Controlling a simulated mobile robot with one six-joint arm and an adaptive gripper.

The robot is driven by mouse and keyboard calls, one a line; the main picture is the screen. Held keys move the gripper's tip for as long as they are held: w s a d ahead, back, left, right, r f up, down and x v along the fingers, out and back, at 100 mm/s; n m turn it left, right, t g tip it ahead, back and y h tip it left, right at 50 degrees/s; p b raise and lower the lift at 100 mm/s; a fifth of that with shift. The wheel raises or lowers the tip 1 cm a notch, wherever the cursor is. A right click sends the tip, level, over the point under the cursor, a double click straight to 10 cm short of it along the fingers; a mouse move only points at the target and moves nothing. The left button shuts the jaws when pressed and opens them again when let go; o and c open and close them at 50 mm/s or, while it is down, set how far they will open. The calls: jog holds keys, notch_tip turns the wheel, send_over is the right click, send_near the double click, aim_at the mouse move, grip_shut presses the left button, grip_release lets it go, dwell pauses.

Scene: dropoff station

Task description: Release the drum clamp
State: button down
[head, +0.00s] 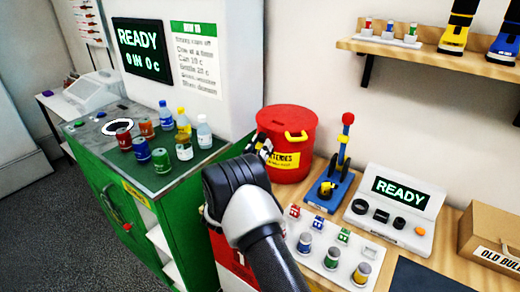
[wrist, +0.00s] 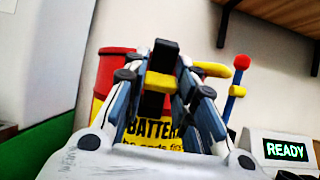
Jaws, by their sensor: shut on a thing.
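My gripper (head: 262,147) is at the drum's left front side, near the rim. In the wrist view my gripper (wrist: 165,85) has its fingers closed around the drum clamp (wrist: 160,82), a short yellow bar in front of the drum. My fingers hide part of the drum (wrist: 108,75) and its label. In the head view my arm and fingers mostly hide the clamp.
A blue stand with a red-knobbed lever (head: 341,150) is right of the drum. A tray (head: 330,272) of small cells and a READY unit (head: 398,205) are further right. Several bottles and cans stand on the green machine (head: 150,180) at left. A wall shelf (head: 430,55) is above right.

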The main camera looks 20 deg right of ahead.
jog(key=c, duration=1.3)
grip_release()
jog(key=v, duration=1.2)
